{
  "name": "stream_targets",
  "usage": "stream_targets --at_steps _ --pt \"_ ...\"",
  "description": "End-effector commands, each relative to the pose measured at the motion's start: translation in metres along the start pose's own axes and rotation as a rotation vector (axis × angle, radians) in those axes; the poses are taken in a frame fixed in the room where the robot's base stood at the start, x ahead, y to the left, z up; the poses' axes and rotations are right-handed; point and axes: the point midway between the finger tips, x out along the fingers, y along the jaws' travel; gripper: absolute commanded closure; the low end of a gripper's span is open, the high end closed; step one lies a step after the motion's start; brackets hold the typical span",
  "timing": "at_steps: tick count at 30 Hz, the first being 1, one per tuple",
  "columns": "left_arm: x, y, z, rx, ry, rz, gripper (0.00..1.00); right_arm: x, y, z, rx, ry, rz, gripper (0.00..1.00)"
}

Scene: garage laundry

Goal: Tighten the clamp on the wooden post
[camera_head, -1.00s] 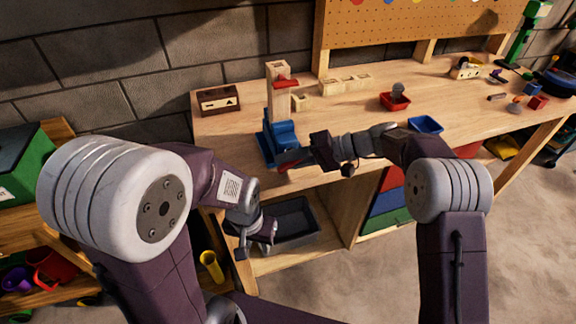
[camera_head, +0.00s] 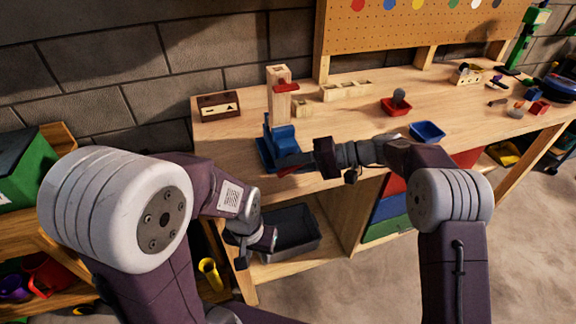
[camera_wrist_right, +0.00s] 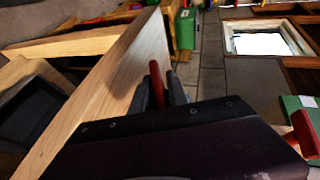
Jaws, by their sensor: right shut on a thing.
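The wooden post (camera_head: 279,103) stands upright in the blue clamp (camera_head: 283,137) at the bench's front left edge. A red piece (camera_head: 287,86) sits near the post's top. My right gripper (camera_head: 293,162) is at the front of the clamp, shut on the red handle (camera_head: 288,171). In the right wrist view, the red handle (camera_wrist_right: 156,80) shows between the two dark fingers of the right gripper (camera_wrist_right: 158,90). My left gripper (camera_head: 270,240) hangs low in front of the bench's lower shelf, away from the clamp; its fingers are too small to read.
A wooden box (camera_head: 219,105) stands left of the post, with wooden blocks (camera_head: 345,91) to its right. A red tray (camera_head: 395,106) and a blue tray (camera_head: 427,131) lie further right on the bench (camera_head: 355,118). A dark bin (camera_head: 297,232) sits on the shelf below.

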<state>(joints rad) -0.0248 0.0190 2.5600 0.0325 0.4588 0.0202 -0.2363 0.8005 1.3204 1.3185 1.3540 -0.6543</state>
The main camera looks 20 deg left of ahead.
Motion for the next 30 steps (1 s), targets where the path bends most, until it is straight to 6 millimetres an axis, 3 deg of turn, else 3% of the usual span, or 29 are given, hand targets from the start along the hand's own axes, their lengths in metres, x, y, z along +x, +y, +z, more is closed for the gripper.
stream_targets --at_steps 11,12,14,21,23,30 --pt "0.0 0.0 0.0 0.0 0.0 0.0 0.65 0.0 0.001 0.001 0.003 -0.005 0.0 1.0" --pt "0.0 0.0 0.0 0.0 0.0 0.0 0.65 0.0 0.001 0.001 0.003 -0.005 0.0 0.77" --pt "0.0 0.0 0.0 0.0 0.0 0.0 0.65 0.0 0.001 0.001 0.003 -0.005 0.0 0.65" --pt "0.0 0.0 0.0 0.0 0.0 0.0 0.65 -0.001 0.001 0.001 0.003 -0.002 0.001 0.65" --pt "0.0 0.0 0.0 0.0 0.0 0.0 0.65 -0.007 0.001 0.0 0.002 -0.001 0.0 0.65" --pt "-0.003 0.0 0.0 0.0 0.0 0.0 0.65 -0.059 0.001 0.0 0.002 0.002 0.003 0.65"
